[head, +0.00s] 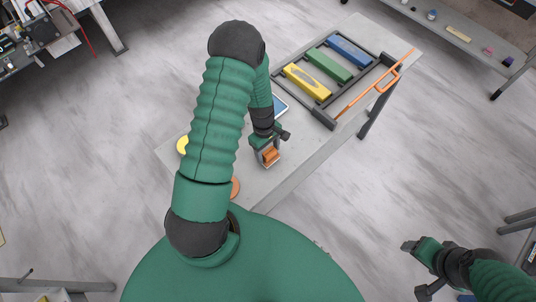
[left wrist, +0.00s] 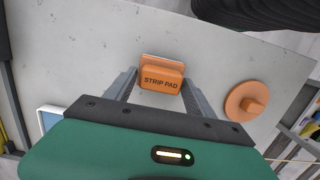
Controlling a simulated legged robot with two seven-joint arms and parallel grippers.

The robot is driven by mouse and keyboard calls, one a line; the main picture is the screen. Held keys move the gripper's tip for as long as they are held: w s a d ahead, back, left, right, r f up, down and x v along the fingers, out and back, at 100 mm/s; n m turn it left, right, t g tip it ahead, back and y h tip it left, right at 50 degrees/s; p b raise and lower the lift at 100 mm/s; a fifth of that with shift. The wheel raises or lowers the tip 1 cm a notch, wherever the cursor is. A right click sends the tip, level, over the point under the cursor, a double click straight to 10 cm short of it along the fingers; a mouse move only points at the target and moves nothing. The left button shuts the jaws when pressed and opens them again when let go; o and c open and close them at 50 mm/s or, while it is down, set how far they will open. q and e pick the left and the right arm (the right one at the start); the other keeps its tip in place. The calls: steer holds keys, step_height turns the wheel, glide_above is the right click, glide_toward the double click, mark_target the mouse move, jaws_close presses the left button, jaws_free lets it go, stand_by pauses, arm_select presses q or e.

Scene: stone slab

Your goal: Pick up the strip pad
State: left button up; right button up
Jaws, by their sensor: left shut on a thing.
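The strip pad (left wrist: 162,78) is an orange block lettered "STRIP PAD" with a pale layer along its far edge. In the head view the strip pad (head: 270,155) is at the slab's near part, partly covered by the gripper. My left gripper (head: 271,161) is shut on it, with one grey finger at each side in the left wrist view. I cannot tell whether the pad touches the stone slab (head: 297,150). My right gripper (head: 418,268) is at the lower right of the head view, away from the slab, fingers spread and empty.
An orange knobbed disc (left wrist: 246,101) lies right of the pad in the left wrist view. A yellow disc (head: 182,145) and a blue-faced panel (head: 280,105) are partly behind my arm. A dark rack (head: 332,122) with yellow, green and blue blocks fills the slab's far part.

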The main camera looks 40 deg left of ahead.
mark_target(265, 151)
arm_select(q)
steer(key=shift+a+f, duration=0.1)
steer(key=shift+a, duration=0.25)
steer(key=shift+c, duration=0.2)
steer(key=shift+a+r, duration=0.25)
steer(key=shift+a, duration=0.05)
steer(key=r, duration=0.1)
steer(key=r+b, duration=0.1)
steer(key=r, duration=0.1)
steer(key=shift+s+d+b, duration=0.25)
steer(key=shift+b, duration=0.1)
arm_select(e)
step_height(265, 151, down, 5)
steer(key=a+b, duration=0.1)
steer(key=b, duration=0.2)
arm_select(q)
steer(key=s+d+r+p, duration=0.1)
steer(key=s+p, duration=0.3)
steer(key=s, duration=1.1)
steer(key=shift+s+d+r, duration=0.2)
steer(key=shift+d+r, duration=0.1)
steer(key=shift+d, duration=0.15)
arm_select(e)
steer(key=v, duration=0.2)
steer(key=w+v, duration=0.1)
steer(key=v, duration=0.2)
steer(key=shift+d, duration=0.1)
